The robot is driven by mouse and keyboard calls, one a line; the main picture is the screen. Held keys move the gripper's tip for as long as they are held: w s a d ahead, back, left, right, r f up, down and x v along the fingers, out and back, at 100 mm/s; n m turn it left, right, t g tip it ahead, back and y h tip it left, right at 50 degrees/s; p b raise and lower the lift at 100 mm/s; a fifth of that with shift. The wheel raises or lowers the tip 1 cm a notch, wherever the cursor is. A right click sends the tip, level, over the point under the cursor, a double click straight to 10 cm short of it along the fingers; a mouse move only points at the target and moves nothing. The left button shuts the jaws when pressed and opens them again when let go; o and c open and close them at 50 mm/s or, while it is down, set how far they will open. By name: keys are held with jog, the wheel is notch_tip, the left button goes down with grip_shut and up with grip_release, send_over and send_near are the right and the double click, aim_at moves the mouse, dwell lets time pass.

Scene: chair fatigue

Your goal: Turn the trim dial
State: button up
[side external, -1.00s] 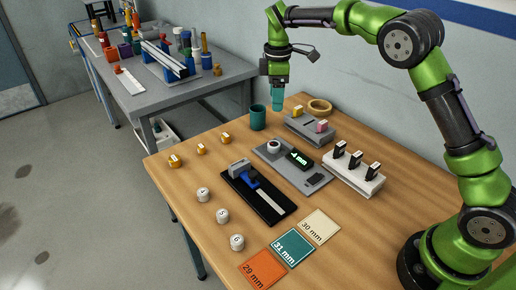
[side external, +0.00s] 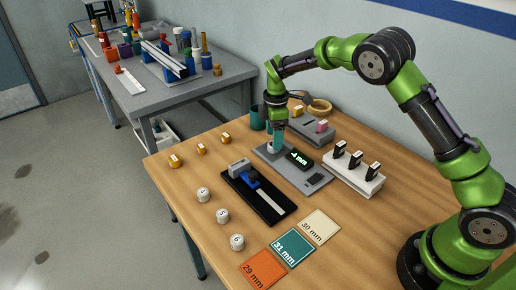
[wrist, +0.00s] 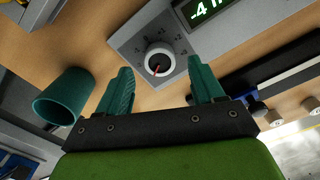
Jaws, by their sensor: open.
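The trim dial (wrist: 158,60) is a white round knob with a red pointer, set on a grey gauge panel (wrist: 125,42) with marks around it. My gripper (side external: 275,143) is over the panel's far-left end and hides the dial in the side external view. In the wrist view the teal fingers of my gripper (wrist: 161,78) are open, with the dial showing between and beyond the tips. Whether they touch it I cannot tell. The panel's display (side external: 300,158) reads -4 mm; it is partly cut off in the wrist view (wrist: 205,10).
A teal cup (side external: 255,120) stands close behind my gripper. A grey block with coloured pieces (side external: 314,132) and a white rack with black-topped pieces (side external: 352,178) flank the panel. A black slide fixture (side external: 253,193) lies in front.

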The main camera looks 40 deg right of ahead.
jog(key=shift+f, duration=1.4)
jog(key=shift+c, duration=0.3)
jog(key=c, duration=1)
jog(key=shift+m, duration=0.3)
